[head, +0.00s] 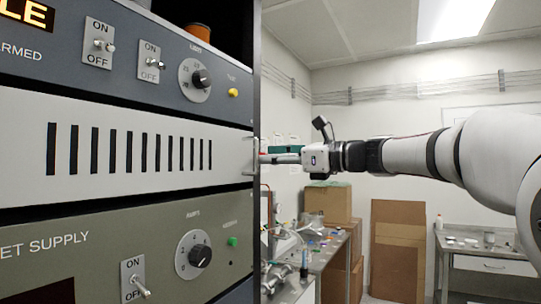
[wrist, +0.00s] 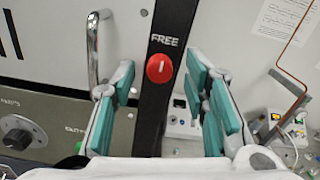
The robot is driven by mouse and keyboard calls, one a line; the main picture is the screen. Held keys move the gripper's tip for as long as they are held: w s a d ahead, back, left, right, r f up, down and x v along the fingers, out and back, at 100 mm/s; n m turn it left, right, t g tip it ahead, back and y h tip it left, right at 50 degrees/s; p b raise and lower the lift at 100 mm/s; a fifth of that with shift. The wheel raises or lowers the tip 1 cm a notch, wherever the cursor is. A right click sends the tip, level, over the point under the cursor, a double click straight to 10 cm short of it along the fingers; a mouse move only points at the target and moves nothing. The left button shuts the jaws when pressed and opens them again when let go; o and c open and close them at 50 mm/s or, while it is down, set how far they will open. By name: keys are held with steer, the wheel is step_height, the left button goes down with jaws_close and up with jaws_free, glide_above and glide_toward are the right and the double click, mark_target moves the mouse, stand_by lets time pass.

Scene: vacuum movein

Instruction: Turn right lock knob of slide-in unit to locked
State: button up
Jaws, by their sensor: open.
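The red lock knob (wrist: 160,68) sits on a dark upright strip in the wrist view. Its white mark is about upright, towards the word FREE printed above it. My gripper (wrist: 161,84) is open, with teal-padded fingers on the left and right of the knob and clear space on both sides. I cannot tell how far the fingertips are from the strip. In the head view my gripper (head: 276,155) is at the right edge of the rack, and the knob is not visible there. The slide-in unit's pale slotted panel (head: 226,150) sits between two other panels.
A metal handle (wrist: 94,45) stands out from the pale panel, left of my left finger. Below is a grey-green panel with a black dial (wrist: 17,138). Right of the rack, a bench (head: 318,250) holds clutter. Cardboard boxes (head: 328,203) stand behind it.

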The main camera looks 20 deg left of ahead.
steer(key=shift+a, duration=0.25)
jaws_close()
